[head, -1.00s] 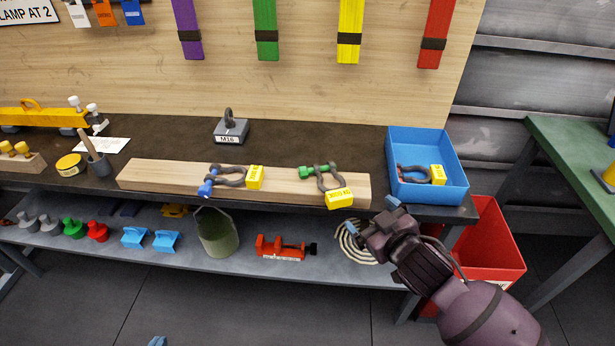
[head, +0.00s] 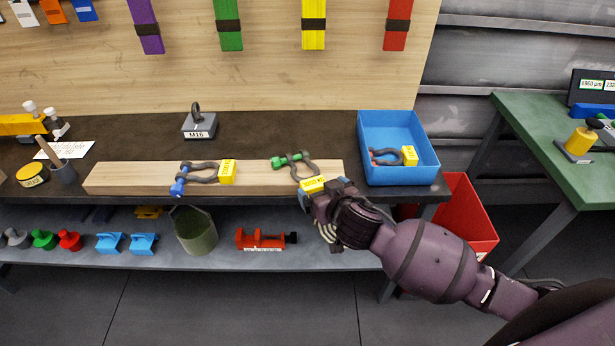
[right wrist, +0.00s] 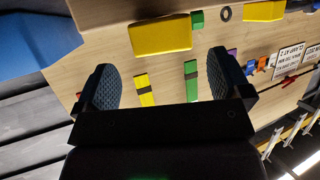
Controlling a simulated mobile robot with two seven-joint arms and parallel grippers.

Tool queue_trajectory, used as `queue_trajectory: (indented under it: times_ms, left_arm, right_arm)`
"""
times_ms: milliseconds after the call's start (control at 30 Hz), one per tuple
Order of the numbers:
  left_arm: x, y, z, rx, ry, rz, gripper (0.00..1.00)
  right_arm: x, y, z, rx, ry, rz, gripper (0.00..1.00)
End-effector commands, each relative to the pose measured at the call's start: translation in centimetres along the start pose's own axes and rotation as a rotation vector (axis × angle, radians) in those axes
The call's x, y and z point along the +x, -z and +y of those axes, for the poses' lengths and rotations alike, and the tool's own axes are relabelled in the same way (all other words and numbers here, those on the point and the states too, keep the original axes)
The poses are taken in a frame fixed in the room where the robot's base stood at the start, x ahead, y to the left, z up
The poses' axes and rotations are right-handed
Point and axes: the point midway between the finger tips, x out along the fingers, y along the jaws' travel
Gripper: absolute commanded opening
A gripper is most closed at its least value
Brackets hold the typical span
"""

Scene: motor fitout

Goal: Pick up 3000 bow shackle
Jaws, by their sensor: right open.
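A bow shackle with a green pin (head: 287,160) lies on the wooden beam on the bench, with a grey bow and a yellow tag (head: 313,184) hanging at the front edge. The tag's writing is too small to read now. My right gripper (head: 324,191) is open at this tag, in front of the beam. In the right wrist view the yellow tag (right wrist: 162,36) lies just beyond and between the open fingers, with a bit of the green pin (right wrist: 197,20) beside it. I cannot tell whether the fingers touch it. My left gripper is not in view.
A blue-pinned shackle (head: 203,174) with a yellow tag lies left on the same beam (head: 130,176). A third shackle (head: 388,157) with a red pin sits in the blue bin (head: 432,165) at the right. A red bin (head: 465,215) stands below. An M16 block (head: 199,126) stands behind.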

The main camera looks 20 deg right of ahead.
Motion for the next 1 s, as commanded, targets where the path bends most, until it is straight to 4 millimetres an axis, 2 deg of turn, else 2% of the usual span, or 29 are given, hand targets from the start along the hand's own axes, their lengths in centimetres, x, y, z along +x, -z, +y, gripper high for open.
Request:
queue_trajectory:
  times_ms: [233, 533, 867, 900, 1000]
  left_arm:
    - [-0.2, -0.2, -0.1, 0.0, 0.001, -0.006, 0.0]
    - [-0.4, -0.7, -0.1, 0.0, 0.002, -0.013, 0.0]
    - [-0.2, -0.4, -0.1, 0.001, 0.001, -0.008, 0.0]
    - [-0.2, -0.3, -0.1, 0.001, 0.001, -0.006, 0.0]
    - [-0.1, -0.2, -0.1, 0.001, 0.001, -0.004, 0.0]
  right_arm:
    - [1.5, 0.1, -0.2, -0.002, 0.001, 0.001, 0.96]
    - [5.0, 0.1, -0.4, -0.002, 0.001, -0.001, 0.96]
    - [5.7, 0.1, -0.3, 0.0, 0.001, 0.0, 0.96]
    - [5.7, 0.1, -0.3, 0.0, 0.001, 0.0, 0.94]
    - [5.7, 0.1, -0.4, 0.0, 0.001, -0.001, 0.79]
